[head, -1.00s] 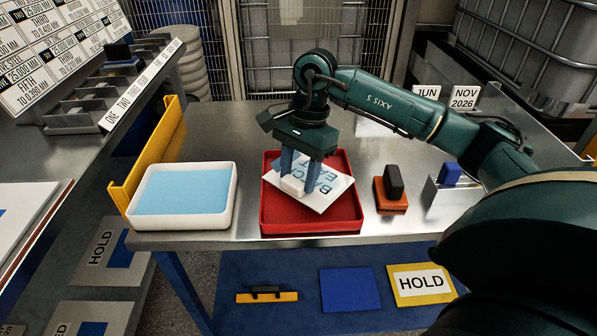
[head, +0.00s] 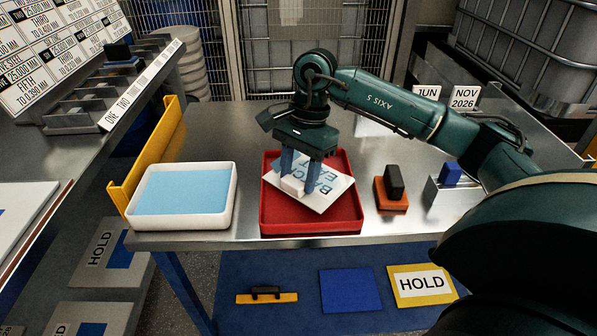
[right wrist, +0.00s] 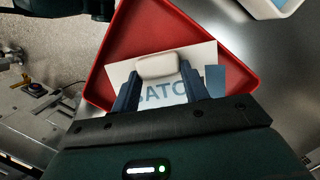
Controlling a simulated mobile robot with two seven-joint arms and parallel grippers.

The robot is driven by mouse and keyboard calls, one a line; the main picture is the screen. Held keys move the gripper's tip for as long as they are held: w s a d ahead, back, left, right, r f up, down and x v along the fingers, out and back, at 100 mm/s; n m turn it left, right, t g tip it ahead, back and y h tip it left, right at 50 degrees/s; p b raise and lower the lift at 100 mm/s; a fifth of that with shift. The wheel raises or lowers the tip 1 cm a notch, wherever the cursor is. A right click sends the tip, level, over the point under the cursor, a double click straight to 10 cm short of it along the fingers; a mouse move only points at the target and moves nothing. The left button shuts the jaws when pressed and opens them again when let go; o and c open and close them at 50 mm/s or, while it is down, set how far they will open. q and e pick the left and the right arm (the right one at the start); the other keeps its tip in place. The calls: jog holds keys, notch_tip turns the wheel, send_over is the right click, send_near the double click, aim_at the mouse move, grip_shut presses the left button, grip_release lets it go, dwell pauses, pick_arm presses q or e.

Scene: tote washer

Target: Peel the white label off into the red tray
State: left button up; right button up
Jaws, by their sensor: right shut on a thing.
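The white label (head: 338,191), a flat sheet with blue lettering, is over the red tray (head: 345,222), tilted in the head view. In the right wrist view the label (right wrist: 204,54) shows part of its lettering and a blue patch. My right gripper (head: 300,187) points down over the tray. Its fingers (right wrist: 161,82) are shut on a small white rounded block (head: 293,187) at the label's edge, also visible in the wrist view (right wrist: 160,66). I cannot tell whether the block is joined to the label, or whether the label touches the tray floor. My left gripper is out of view.
A white tray with a light blue surface (head: 233,200) stands left of the red tray, beside a yellow rail (head: 150,158). An orange block with a black top (head: 391,190) and a metal holder with a blue block (head: 450,174) stand to the right. Bare bench (head: 220,135) lies behind.

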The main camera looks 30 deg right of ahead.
jog(key=o, duration=1.8)
jog(key=shift+r, duration=0.15)
jog(key=shift+p+v, duration=1.3)
jog(key=shift+v, duration=0.7)
jog(key=p+v, duration=0.3)
jog(key=v, duration=0.1)
jog(key=shift+d+r, duration=0.1)
jog(key=shift+r, duration=0.3)
